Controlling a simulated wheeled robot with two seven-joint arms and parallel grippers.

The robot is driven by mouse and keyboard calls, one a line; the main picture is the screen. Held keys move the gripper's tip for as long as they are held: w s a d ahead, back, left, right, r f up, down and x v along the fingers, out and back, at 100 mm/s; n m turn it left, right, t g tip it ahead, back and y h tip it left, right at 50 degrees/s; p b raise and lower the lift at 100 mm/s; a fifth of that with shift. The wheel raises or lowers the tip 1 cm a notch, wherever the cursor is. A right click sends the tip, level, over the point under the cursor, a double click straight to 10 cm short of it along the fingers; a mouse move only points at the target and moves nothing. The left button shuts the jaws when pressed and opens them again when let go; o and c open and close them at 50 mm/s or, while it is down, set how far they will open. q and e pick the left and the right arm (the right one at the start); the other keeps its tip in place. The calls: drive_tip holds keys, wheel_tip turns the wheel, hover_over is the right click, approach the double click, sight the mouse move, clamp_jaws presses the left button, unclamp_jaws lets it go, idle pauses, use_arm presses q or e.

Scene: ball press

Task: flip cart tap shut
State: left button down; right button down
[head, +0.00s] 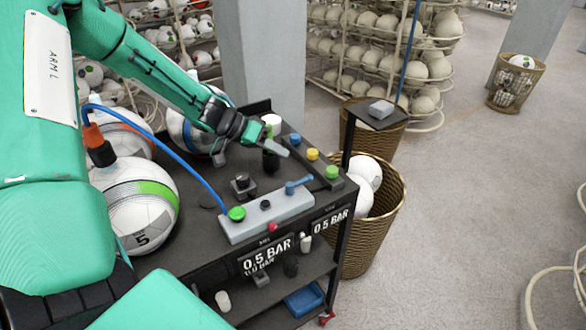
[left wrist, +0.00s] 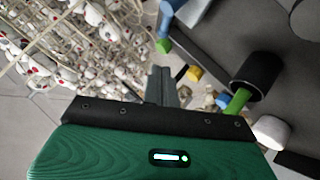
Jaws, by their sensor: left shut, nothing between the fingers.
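The cart's tap has a blue lever (head: 300,183) on the grey block (head: 268,217) on the cart top. The lever points right and slightly back, roughly along the block. My left gripper (head: 283,151) is shut and empty above the cart top, behind the lever and apart from it in the picture. In the left wrist view its closed fingers (left wrist: 159,86) point up the picture. A blue part at the top edge there (left wrist: 168,10) looks like the lever, partly cut off. My right gripper is not in view.
A strip of blue, yellow and green buttons (head: 313,155) lies right of my gripper. A blue hose (head: 170,130) runs to the block's green fitting (head: 237,213). A ball (head: 139,207) sits at the cart's left.

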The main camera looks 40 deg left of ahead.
sight(306, 177)
use_arm(q)
drive_tip(key=d+f, duration=0.1)
drive_tip(key=f, duration=0.1)
drive_tip(key=w+d+f+p, duration=0.1)
drive_tip(key=d+f, duration=0.1)
drive_tip(key=shift+d+f, duration=0.15)
drive_tip(key=shift+d, duration=0.15)
drive_tip(key=shift+s+d+f, duration=0.1)
drive_tip(key=shift+d+f, duration=0.2)
drive_tip(key=shift+f, duration=0.2)
drive_tip(key=shift+a, duration=0.1)
